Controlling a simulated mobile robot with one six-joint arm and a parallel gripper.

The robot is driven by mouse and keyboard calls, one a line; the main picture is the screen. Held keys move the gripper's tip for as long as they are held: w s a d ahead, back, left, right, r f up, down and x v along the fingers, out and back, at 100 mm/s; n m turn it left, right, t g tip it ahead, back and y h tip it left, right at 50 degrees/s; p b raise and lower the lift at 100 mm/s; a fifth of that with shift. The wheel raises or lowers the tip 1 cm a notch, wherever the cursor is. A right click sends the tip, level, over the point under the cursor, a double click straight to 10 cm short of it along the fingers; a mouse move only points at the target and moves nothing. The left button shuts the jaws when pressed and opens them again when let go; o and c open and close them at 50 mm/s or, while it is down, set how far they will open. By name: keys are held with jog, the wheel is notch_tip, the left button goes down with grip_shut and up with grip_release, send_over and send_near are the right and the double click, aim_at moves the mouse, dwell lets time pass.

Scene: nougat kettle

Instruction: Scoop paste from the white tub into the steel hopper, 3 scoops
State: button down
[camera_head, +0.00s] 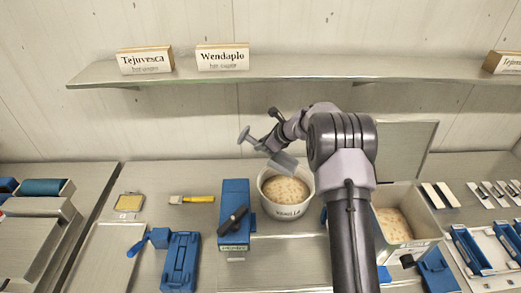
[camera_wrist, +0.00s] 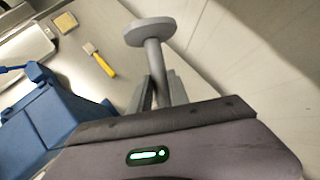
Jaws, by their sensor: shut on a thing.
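The white tub (camera_head: 290,209), marked Vanilla, stands mid-counter with speckled beige paste in it. My gripper (camera_head: 268,145) is above and slightly left of the tub, and also shows in the wrist view (camera_wrist: 161,92). It is shut on a grey tool (camera_wrist: 152,52) with a round disc at one end of its stem; the tool also shows in the head view (camera_head: 244,136). A grey block-like part hangs just above the tub's rim; I cannot tell whether it carries paste. A square metal-walled box (camera_head: 425,208), possibly the steel hopper, holds similar paste right of my arm, which partly hides it.
A blue box with a black handle (camera_head: 234,205) stands close left of the tub. A yellow-handled brush (camera_head: 192,199), a sponge-like pad (camera_head: 129,202) and a blue tool holder (camera_head: 181,262) lie farther left. A shelf (camera_head: 290,68) with name signs runs along the wall above.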

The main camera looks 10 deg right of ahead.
jog(key=shift+s+d+f+t+y+b, duration=0.5)
jog(key=shift+f+b, duration=0.3)
jog(key=shift+b, duration=3.35)
jog(key=s+d+f+t+y+b, duration=0.2)
jog(key=d+b, duration=0.1)
jog(key=b, duration=1.2)
jog(key=shift+s+f+m+t+b, duration=0.25)
jog(key=shift+f+m+t+b, duration=0.05)
jog(key=shift+m+b, duration=0.1)
jog(key=f+g+h+p, duration=0.1)
jog(key=f+p, duration=0.2)
jog(key=f+g+h+p, duration=0.1)
jog(key=f+p, duration=0.2)
jog(key=p, duration=0.1)
jog(key=w+a+f+g+h+p, duration=0.1)
jog(key=f+p, duration=0.2)
jog(key=p, duration=0.1)
jog(key=shift+a+f+n+g, duration=0.1)
jog(key=shift+f+n+g, duration=0.15)
jog(key=shift+n+g, duration=0.15)
jog(key=shift+w+a+r+g+h+p, duration=0.55)
jog(key=shift+r+p, duration=1.35)
jog(key=shift+p, duration=1.8)
jog(key=shift+w+a+r+g+h+p, duration=0.55)
jog(key=shift+r+p, duration=1.3)
jog(key=shift+p, duration=1.9)
jog(key=shift+w+a+r+g+h+p, duration=0.3)
jog(key=shift+w+a+r+h+p, duration=0.4)
jog(key=shift+r+p, duration=2.1)
